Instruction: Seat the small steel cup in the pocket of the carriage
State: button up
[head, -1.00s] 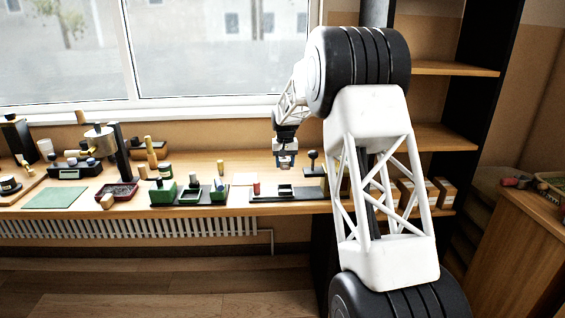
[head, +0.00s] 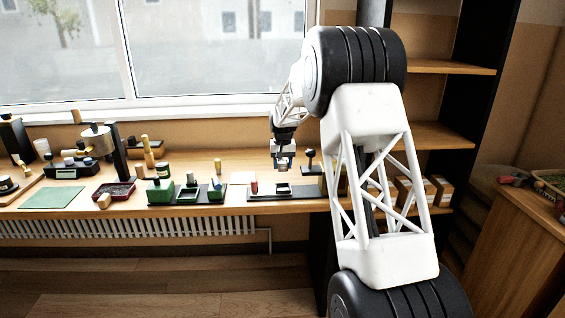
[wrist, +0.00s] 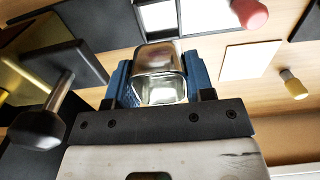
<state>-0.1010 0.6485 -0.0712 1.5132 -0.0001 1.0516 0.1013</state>
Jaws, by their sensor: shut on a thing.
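The small steel cup (wrist: 160,78) is shiny and sits between the blue fingers of my gripper (wrist: 158,84) in the wrist view. My gripper is shut on it. In the head view my gripper (head: 284,166) hangs above the carriage (head: 283,187), with a gap between them. The carriage is a small frame with a bright pocket, on a dark flat base (head: 315,190). In the wrist view the bright pocket (wrist: 158,16) lies beyond the cup, cut by the top edge. The cup's underside is hidden.
A red-topped peg (head: 254,188) stands just left of the carriage; it also shows in the wrist view (wrist: 250,12). A black knob (head: 310,158) stands close on the right. Green bins (head: 160,191) are further left. A pale card (wrist: 248,60) lies flat.

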aim_at(283, 171)
jog(key=shift+f, duration=1.8)
jog(key=shift+f, duration=0.55)
jog(key=shift+f, duration=0.35)
jog(key=shift+f, duration=0.35)
jog(key=shift+f, duration=0.35)
jog(key=shift+f, duration=0.9)
dwell(1.0)
jog(key=o, duration=1.1)
